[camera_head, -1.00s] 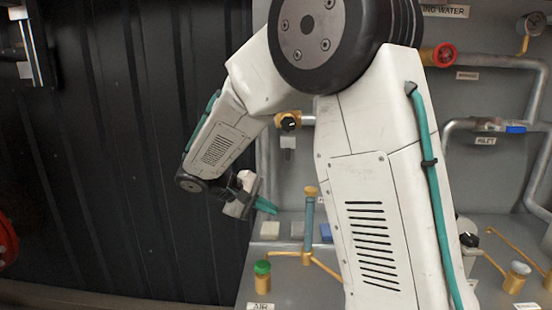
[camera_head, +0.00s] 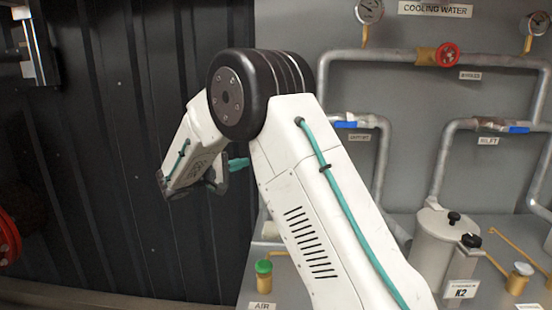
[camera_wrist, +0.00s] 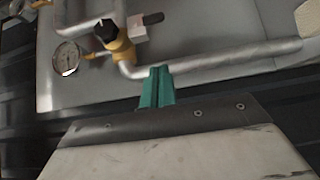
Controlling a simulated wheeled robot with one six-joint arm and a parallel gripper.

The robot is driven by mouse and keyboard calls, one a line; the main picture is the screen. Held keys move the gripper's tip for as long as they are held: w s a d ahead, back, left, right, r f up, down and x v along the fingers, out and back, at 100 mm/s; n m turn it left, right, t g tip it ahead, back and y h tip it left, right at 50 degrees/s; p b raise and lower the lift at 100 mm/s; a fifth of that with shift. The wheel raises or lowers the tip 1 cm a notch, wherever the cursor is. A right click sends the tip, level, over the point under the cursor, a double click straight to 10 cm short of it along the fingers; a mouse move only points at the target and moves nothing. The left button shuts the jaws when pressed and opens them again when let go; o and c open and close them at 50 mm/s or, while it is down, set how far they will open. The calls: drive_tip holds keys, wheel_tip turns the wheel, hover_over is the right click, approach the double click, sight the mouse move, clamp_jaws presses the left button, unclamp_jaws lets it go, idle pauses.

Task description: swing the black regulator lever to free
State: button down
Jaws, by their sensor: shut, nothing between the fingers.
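In the wrist view, a brass regulator body (camera_wrist: 122,48) with a black knob or lever (camera_wrist: 105,31) sits on a grey pipe at the upper left. Beside it is a pale block (camera_wrist: 138,28) with a short black piece (camera_wrist: 153,18); I cannot tell which black part is the regulator lever. My gripper (camera_wrist: 157,72) is shut and empty, its teal fingers just below the pipe in the picture, apart from the black parts. In the head view my gripper (camera_head: 238,163) is left of the panel, and my arm hides the regulator.
A round gauge (camera_wrist: 66,57) is left of the regulator in the wrist view. In the head view the panel carries a red valve wheel (camera_head: 447,55), blue-handled valves (camera_head: 346,124) and a grey canister labelled K2 (camera_head: 440,250). A green-capped brass post (camera_head: 263,267) stands low in front. A dark ribbed wall (camera_head: 110,150) fills the left.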

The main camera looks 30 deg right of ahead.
drive_tip(key=s+d, duration=0.1)
drive_tip(key=d, duration=1.2)
